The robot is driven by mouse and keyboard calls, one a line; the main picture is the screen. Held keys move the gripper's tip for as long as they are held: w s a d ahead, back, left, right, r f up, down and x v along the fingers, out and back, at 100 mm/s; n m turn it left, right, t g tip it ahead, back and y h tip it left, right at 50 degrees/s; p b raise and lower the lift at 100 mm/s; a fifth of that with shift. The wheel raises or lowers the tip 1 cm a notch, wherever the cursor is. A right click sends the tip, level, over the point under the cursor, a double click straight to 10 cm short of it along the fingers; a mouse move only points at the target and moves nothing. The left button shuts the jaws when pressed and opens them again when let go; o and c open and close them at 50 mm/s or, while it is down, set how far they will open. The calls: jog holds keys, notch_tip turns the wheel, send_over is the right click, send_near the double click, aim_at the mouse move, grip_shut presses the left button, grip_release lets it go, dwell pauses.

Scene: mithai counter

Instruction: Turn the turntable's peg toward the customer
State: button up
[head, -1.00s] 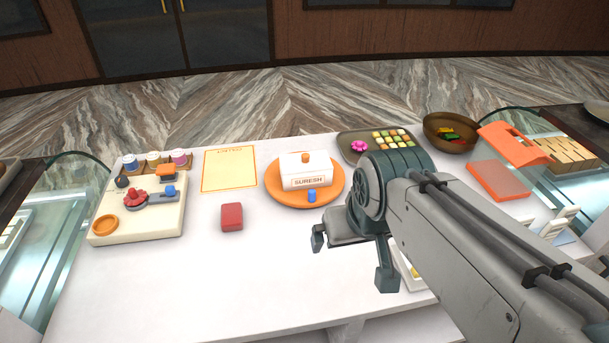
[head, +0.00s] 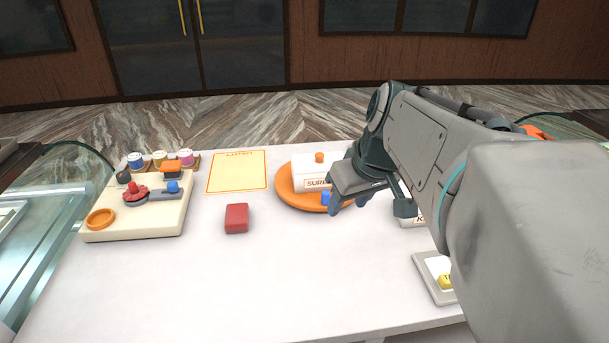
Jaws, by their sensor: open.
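The orange turntable (head: 288,198) lies on the white counter, with a white box (head: 309,172) on it. The box has an orange knob (head: 319,157) on top and a name label on its front, partly covered by my gripper. The blue peg (head: 326,198) stands at the turntable's near edge, on the side toward me. My gripper (head: 368,206) is open at the turntable's right front edge. Its left finger is right beside the peg; I cannot tell whether they touch. My gripper and arm hide the turntable's right side.
A red block (head: 237,218) lies left of the turntable. A yellow-bordered sheet (head: 237,172) lies behind it. A cream board (head: 135,229) with small items and several jars is at the left. A grey tray (head: 427,276) is at the right front. The front middle is clear.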

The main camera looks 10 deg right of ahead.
jog(key=w+d+f+n+t+y+b, duration=0.1)
jog(key=w+d+f+n+y+b, duration=0.3)
jog(key=w+b, duration=0.45)
jog(key=n+t+b, duration=0.1)
jog(key=b, duration=0.4)
send_near(327, 193)
jog(key=shift+n+y, duration=0.3)
jog(key=shift+y, duration=0.1)
jog(key=x, duration=1)
jog(key=shift+w+d+f, duration=0.2)
jog(key=shift+f, duration=0.15)
grip_shut()
